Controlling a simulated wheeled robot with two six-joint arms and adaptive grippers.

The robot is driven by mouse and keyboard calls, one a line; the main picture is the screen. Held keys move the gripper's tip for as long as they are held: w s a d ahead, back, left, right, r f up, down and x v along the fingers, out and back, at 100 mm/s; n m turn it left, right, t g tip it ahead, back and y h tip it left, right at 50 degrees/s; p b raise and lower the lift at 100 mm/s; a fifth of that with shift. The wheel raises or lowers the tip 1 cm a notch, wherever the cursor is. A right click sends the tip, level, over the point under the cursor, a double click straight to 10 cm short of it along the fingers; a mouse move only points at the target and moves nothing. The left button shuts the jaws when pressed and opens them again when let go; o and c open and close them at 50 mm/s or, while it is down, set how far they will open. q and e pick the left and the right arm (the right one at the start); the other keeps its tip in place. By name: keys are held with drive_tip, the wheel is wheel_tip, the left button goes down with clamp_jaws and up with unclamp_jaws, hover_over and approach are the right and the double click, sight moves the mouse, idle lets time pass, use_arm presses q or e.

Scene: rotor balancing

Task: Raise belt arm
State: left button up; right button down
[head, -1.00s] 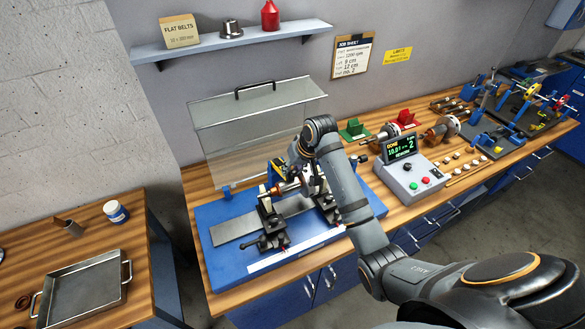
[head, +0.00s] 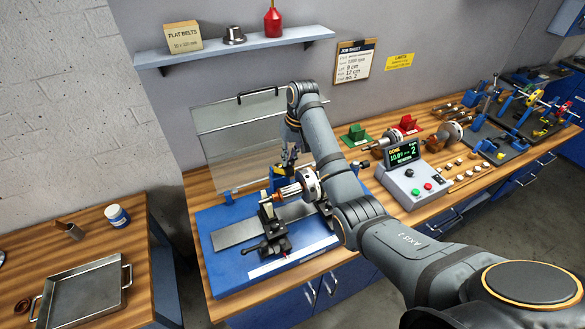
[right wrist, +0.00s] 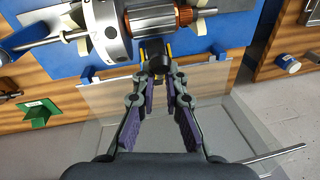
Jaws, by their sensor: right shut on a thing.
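The rotor (head: 290,190), with a copper winding and a silver disc, lies across the balancing stand on the blue base (head: 222,278). It also shows at the top of the right wrist view (right wrist: 155,22). My right gripper (head: 289,160) is behind and above the rotor in the head view. In the right wrist view its fingers (right wrist: 158,72) close on a dark end piece of the belt arm (right wrist: 157,52), which has yellow edges and stands beside the rotor. The fingers partly hide this piece. My left gripper is not in view.
A clear guard (head: 225,150) with a black handle stands raised behind the stand. A control box (head: 412,180) with a lit display is to the right, near green (head: 356,136) and red (head: 408,127) cradles. A metal tray (head: 85,290) sits on the left bench.

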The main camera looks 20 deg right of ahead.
drive_tip(key=shift+w+r+g, duration=0.45)
drive_tip(key=shift+w+g, duration=0.05)
drive_tip(key=shift+w, duration=0.2)
drive_tip(key=shift+w+r+g, duration=0.4)
drive_tip(key=shift+w+g, duration=0.1)
drive_tip(key=shift+w, duration=0.15)
drive_tip(key=c, duration=1.4)
unclamp_jaws()
drive_tip(key=shift+s+a, duration=0.1)
drive_tip(key=shift+s, duration=0.1)
drive_tip(key=shift+r, duration=0.2)
wheel_tip(320, 180, up, 7)
drive_tip(key=d, duration=0.1)
drive_tip(key=shift+w, duration=0.4)
